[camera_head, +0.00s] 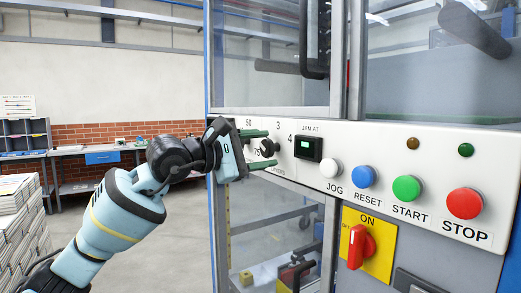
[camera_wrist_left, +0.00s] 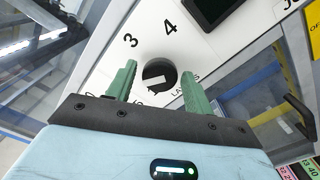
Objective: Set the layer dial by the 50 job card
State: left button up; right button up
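The layer dial (camera_head: 268,148) is a small black knob on the white control panel, with 3 and 4 printed beside it and LAYERS below. In the left wrist view the dial (camera_wrist_left: 159,73) has a pale pointer mark; which number it points to is unclear. My left gripper (camera_head: 265,150) is open at the panel. Its green fingers, also in the left wrist view (camera_wrist_left: 156,68), stand on either side of the dial with gaps showing. Some printing around the dial is hidden by the gripper. No card is clearly readable as the 50 job card. My right gripper is out of view.
Right of the dial are a small display (camera_head: 308,148), JOG (camera_head: 330,168), RESET (camera_head: 364,176), START (camera_head: 406,188) and STOP (camera_head: 464,203) buttons. A red switch (camera_head: 360,246) sits below. Coloured cards (camera_wrist_left: 292,110) show at the wrist view's right. Paper stacks (camera_head: 20,220) stand left.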

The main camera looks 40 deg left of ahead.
pick_arm(q)
jog(key=shift+o, duration=0.5)
jog(key=shift+s+a+f, duration=0.1)
jog(key=shift+s+a, duration=0.05)
jog(key=shift+s, duration=0.05)
jog(key=b+v, duration=0.2)
jog(key=v, duration=0.5)
jog(key=shift+s+b, duration=0.15)
jog(key=shift+b, duration=0.2)
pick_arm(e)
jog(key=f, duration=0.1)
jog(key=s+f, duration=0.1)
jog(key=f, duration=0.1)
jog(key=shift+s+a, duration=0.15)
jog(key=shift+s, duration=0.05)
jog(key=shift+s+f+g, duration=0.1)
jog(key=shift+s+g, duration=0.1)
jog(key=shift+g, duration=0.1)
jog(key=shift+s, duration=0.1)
